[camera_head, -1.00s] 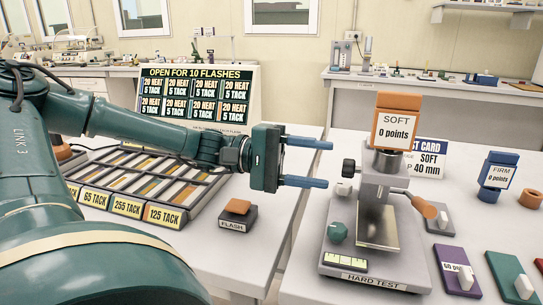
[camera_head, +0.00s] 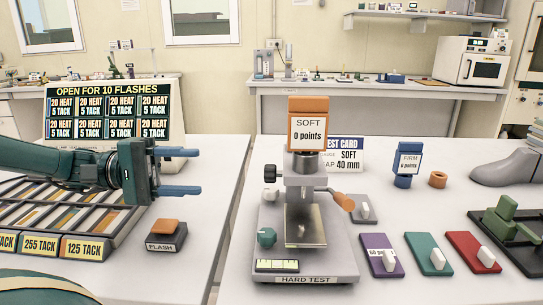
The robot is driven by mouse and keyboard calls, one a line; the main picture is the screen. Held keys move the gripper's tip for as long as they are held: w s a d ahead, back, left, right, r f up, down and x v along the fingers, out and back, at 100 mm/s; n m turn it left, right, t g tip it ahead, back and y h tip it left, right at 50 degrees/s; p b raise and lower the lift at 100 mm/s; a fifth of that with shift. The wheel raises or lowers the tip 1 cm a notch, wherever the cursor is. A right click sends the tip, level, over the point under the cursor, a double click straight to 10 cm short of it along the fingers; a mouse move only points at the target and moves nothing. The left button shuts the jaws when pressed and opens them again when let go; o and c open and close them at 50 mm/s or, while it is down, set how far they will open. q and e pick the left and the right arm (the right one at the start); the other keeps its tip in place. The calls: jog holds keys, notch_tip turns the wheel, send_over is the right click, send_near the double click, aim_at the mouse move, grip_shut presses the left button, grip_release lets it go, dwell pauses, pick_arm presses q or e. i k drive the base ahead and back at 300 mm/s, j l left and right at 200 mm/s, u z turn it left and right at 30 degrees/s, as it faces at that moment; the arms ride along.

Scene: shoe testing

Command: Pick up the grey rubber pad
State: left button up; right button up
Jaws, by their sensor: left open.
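A small grey pad (camera_head: 366,215) with a pale block on it lies on the right table, just right of the hard tester (camera_head: 305,265); the tester's orange-handled lever partly covers it. I cannot tell for sure that it is the rubber one. My left gripper (camera_head: 198,179) reaches in from the left, its two blue fingers apart and empty, pointing right. It is above the left table, well left of the tester and the grey pad. My right gripper is out of view.
The tester carries an orange SOFT block (camera_head: 308,104). Purple (camera_head: 378,250), green (camera_head: 425,250) and red (camera_head: 468,248) pads lie to its right, near a blue FIRM piece (camera_head: 404,180). A FLASH button (camera_head: 166,230) and a sample rack (camera_head: 120,237) stand left. A gap separates the tables.

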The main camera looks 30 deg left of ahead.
aim_at(364, 213)
jog(key=k, duration=1)
